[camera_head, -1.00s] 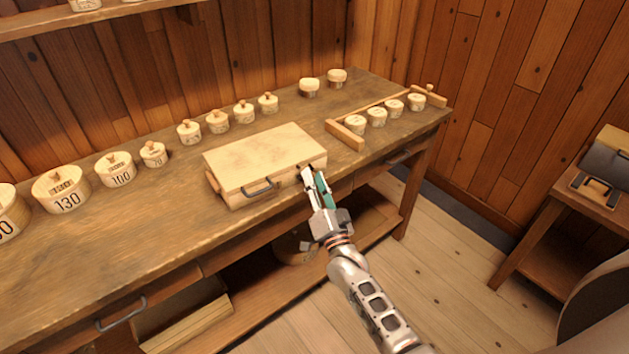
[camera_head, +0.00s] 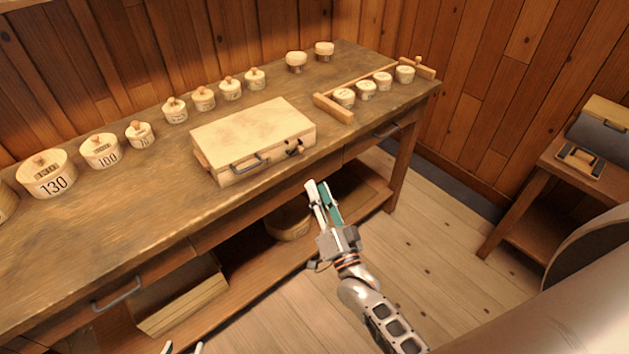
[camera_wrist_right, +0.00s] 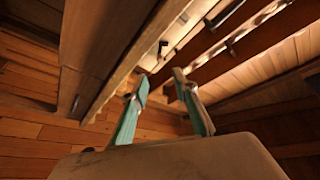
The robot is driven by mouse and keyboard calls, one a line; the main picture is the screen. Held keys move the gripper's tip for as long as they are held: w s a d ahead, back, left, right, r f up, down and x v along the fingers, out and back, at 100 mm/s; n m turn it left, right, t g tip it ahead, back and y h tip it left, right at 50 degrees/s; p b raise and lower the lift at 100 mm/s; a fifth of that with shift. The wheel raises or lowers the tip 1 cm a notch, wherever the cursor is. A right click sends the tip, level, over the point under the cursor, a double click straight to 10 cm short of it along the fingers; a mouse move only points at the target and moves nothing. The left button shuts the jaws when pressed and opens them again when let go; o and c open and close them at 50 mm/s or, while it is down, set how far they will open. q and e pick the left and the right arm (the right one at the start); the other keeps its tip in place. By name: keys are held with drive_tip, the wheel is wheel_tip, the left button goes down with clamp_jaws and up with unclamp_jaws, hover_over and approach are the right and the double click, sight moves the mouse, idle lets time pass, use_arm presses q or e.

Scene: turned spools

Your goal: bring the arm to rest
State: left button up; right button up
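My right gripper (camera_head: 321,190) hangs in front of the workbench, below and to the right of the wooden case, touching nothing I can see. Its two fingers stand apart with nothing between them, and they also show apart in the right wrist view (camera_wrist_right: 160,85). Only the fingertips of my left gripper (camera_head: 183,348) show at the bottom edge of the head view, apart and with nothing visible between them. The wooden case (camera_head: 250,135) lies on the workbench with its lid down, a dark handle and a latch on its front.
The workbench (camera_head: 110,215) has drawers and a lower shelf holding a round container (camera_head: 288,222). Several lidded round boxes stand along its back. A wooden rack (camera_head: 333,108) with round pots is at its right end. A side table (camera_head: 540,200) stands right; open floor lies between.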

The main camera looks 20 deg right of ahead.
drive_tip(key=shift+s+f, duration=0.15)
drive_tip(key=shift+s, duration=0.05)
idle(0.4)
drive_tip(key=s+f+n+g+y, duration=0.1)
drive_tip(key=s+f+n+g, duration=0.4)
drive_tip(key=s+f, duration=0.3)
drive_tip(key=s+a+f+n+g+y, duration=0.1)
drive_tip(key=s+f+n+g, duration=0.4)
drive_tip(key=s, duration=0.8)
wheel_tip(320, 180, down, 3)
drive_tip(key=n, duration=0.2)
drive_tip(key=shift+n+g, duration=0.3)
drive_tip(key=shift+n, duration=0.1)
drive_tip(key=shift+f, duration=0.1)
idle(0.7)
